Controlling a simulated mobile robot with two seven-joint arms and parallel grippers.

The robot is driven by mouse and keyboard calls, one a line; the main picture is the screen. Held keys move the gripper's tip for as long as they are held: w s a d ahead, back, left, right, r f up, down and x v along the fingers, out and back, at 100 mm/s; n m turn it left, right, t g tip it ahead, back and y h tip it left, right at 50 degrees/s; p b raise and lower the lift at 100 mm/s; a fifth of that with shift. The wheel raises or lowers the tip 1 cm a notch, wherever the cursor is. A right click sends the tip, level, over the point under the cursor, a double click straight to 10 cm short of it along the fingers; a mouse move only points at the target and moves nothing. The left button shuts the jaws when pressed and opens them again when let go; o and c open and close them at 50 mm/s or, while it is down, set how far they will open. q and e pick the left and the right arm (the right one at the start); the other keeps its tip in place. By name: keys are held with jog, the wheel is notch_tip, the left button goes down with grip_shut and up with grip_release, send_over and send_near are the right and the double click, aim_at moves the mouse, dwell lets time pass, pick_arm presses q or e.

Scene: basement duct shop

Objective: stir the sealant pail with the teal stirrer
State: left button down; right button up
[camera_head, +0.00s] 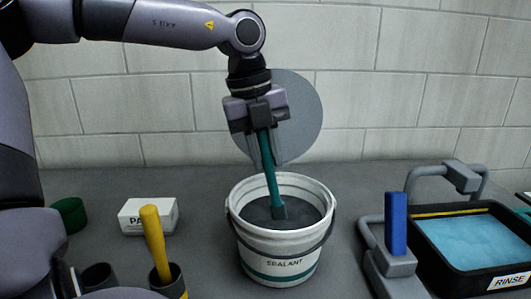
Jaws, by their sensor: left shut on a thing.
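The sealant pail (280,248) is a white bucket with a teal band and a SEALANT label. It stands on the grey bench near the middle of the view and holds dark grey sealant (308,212). My left gripper (261,128) is above the pail, pointing down and shut on the teal stirrer (269,164). The stirrer leans slightly, and its lower end is in the pail at the sealant; how deep it reaches is hidden. A dark grey round disc (305,115) shows behind the gripper. My right gripper is not in view.
A black tray labelled RINSE (447,277) with blue liquid is at right. A grey stand with a blue upright piece (396,224) is beside it. A yellow handle (154,240) stands in a dark holder at left, near a white box (149,216) and green lid (69,213).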

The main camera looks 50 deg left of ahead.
pick_arm(q)
jog(key=shift+s+a+r+p, duration=0.25)
jog(key=shift+r+p, duration=0.9)
jog(key=shift+r, duration=0.45)
jog(key=shift+s+a+r+p, duration=0.15)
jog(key=shift+s+r+p, duration=0.15)
jog(key=shift+r+p, duration=1.05)
jog(key=shift+s+a+r+p, duration=0.25)
jog(key=shift+r+p, duration=0.65)
jog(key=shift+r, duration=1)
